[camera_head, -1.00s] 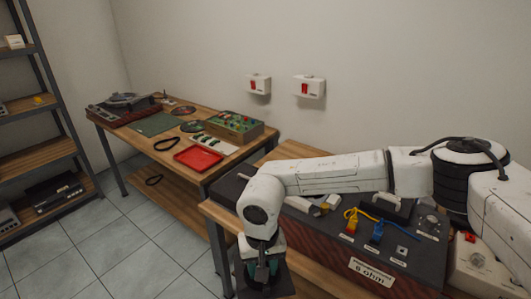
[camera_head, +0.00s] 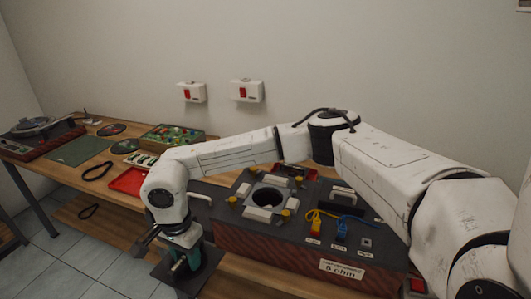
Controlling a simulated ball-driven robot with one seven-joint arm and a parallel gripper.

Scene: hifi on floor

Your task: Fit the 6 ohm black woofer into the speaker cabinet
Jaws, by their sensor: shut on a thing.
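The speaker cabinet (camera_head: 290,248) lies on the bench with its dark panel up and a reddish wood front. My gripper (camera_head: 180,264) is left of the cabinet, at the bench's front edge, pointing down. It is shut on a dark, square-edged piece, apparently the black woofer (camera_head: 208,258). The gripper hides part of it, and no rating shows on it. The held piece is apart from the opening.
Yellow-red and blue connectors (camera_head: 341,230) with wires sit on the panel right of the opening. A red tray (camera_head: 128,182), a green circuit box (camera_head: 172,136) and a turntable (camera_head: 36,135) are on the left table. Two white wall boxes (camera_head: 246,91) hang behind. My arm spans over the bench.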

